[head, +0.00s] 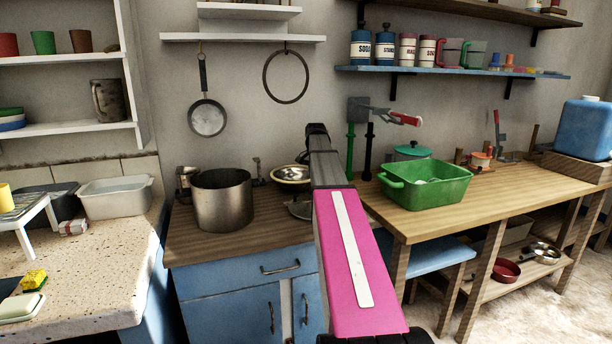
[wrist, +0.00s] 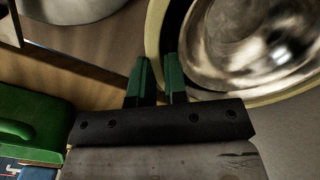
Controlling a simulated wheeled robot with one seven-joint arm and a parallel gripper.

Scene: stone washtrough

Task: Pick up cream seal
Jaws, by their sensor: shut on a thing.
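The cream seal is a pale ring around a shiny metal bowl (wrist: 245,50) in the wrist view, where its left edge (wrist: 153,28) shows. A dark gap lies between the ring and the bowl on the left. My gripper (wrist: 160,78), with green fingertips, is shut on the left edge of the ring. In the head view the seal (head: 291,181) and bowl show on the wooden counter, left of my pink arm. My arm hides the fingertips there. I cannot tell whether the seal is clear of the bowl.
A steel pot (head: 222,200) stands left of the bowl. A green basin (head: 425,187) sits on the wooden table at right. A dark ring (head: 286,78) and a pan (head: 207,118) hang on the wall. A stone counter (head: 80,265) is at left.

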